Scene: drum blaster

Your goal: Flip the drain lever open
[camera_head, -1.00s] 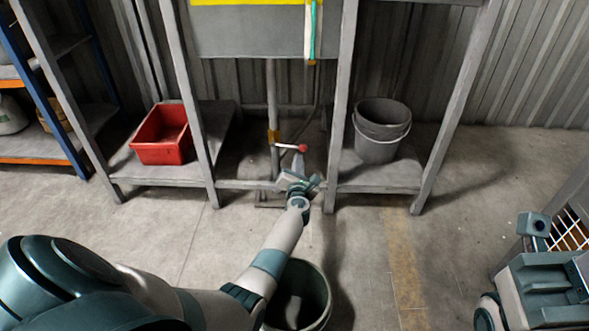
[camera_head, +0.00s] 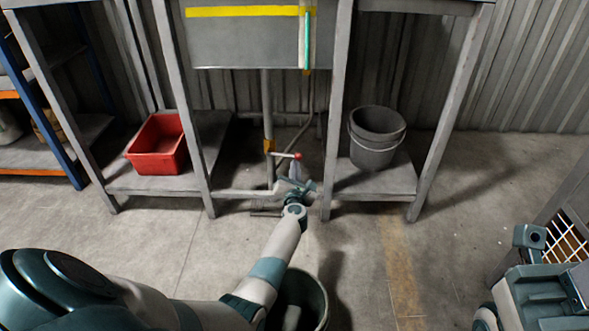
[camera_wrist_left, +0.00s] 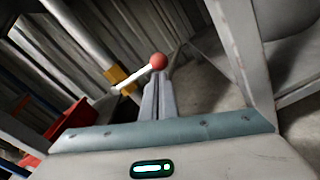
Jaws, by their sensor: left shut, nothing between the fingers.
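The drain lever is a thin white bar with a red ball knob (camera_head: 298,156). It sticks out to the right from a yellow valve body (camera_head: 269,146) on the grey vertical pipe under the sink. In the left wrist view the knob (camera_wrist_left: 158,61) stands at the tips of my left gripper (camera_wrist_left: 157,82). The fingers are shut together with nothing between them. They look to be at or just below the knob; I cannot tell whether they touch. In the head view my left gripper (camera_head: 296,174) is just below the lever. My right gripper is not clearly seen.
A red bin (camera_head: 158,146) stands on the low shelf to the left, a grey bucket (camera_head: 377,138) on the right shelf. Grey frame legs flank the pipe. Another bucket (camera_head: 303,296) stands on the floor beneath my left arm. A wire-sided crate (camera_head: 566,243) is at right.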

